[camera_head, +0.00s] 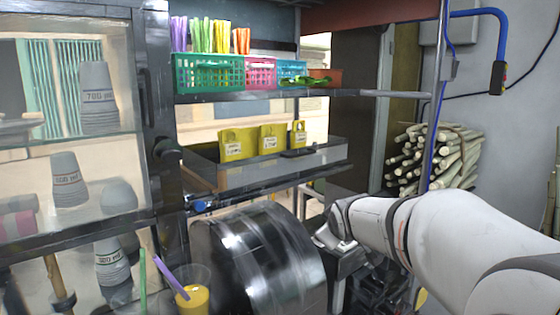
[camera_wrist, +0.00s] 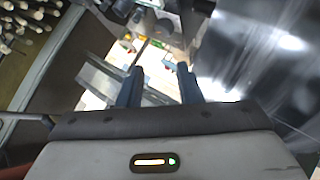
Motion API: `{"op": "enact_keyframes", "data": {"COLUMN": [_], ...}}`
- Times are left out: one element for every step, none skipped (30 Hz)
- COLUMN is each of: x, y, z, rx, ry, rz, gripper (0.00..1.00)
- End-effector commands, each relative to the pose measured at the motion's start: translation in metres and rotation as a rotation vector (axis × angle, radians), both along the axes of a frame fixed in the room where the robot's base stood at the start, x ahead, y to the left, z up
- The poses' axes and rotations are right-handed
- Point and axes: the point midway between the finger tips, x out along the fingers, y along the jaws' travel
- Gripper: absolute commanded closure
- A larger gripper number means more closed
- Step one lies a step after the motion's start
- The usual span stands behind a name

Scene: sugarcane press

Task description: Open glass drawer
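A glass-fronted cabinet (camera_head: 140,170) with a dark frame fills the left of the head view. Stacked grey cups show behind its panes, with a dark vertical handle (camera_head: 146,97) on the frame at its right. I cannot tell which part is the glass drawer. My gripper (camera_wrist: 160,76) is open in the wrist view, its two dark blue fingers apart with nothing between them. In the head view my arm reaches in from the right and ends beside the shiny metal drum, well right of the cabinet. The fingertips are not clear there.
The metal drum (camera_head: 262,262) stands between my gripper and the cabinet. A cup of yellow juice (camera_head: 194,299) is at the front. A metal tray (camera_head: 270,172) holds yellow bags, below a shelf with coloured baskets (camera_head: 210,74). Sugarcane (camera_head: 437,158) is stacked at the right.

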Motion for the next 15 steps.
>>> {"op": "enact_keyframes", "data": {"x": [0.032, 0.050, 0.073, 0.089, 0.104, 0.122, 0.135, 0.146, 0.160, 0.168, 0.176, 0.184, 0.189, 0.194, 0.198], "y": [-0.002, -0.002, -0.003, -0.001, 0.000, 0.002, 0.003, 0.005, 0.007, 0.008, 0.010, 0.012, 0.014, 0.015, 0.017], "z": [0.006, 0.014, 0.024, 0.032, 0.038, 0.046, 0.052, 0.058, 0.065, 0.069, 0.073, 0.078, 0.081, 0.083, 0.086], "rx": [-0.067, -0.112, -0.173, -0.216, -0.260, -0.323, -0.369, -0.413, -0.469, -0.507, -0.543, -0.586, -0.614, -0.637, -0.665], "ry": [-0.074, -0.126, -0.195, -0.246, -0.294, -0.358, -0.404, -0.450, -0.505, -0.543, -0.579, -0.623, -0.652, -0.675, -0.705], "rz": [0.051, 0.083, 0.120, 0.158, 0.193, 0.233, 0.259, 0.282, 0.312, 0.331, 0.347, 0.368, 0.381, 0.391, 0.403], "gripper": [0.68, 0.68, 0.68, 0.68, 0.68, 0.68, 0.68, 0.68, 0.68, 0.68, 0.68, 0.68, 0.68, 0.68, 0.68]}}
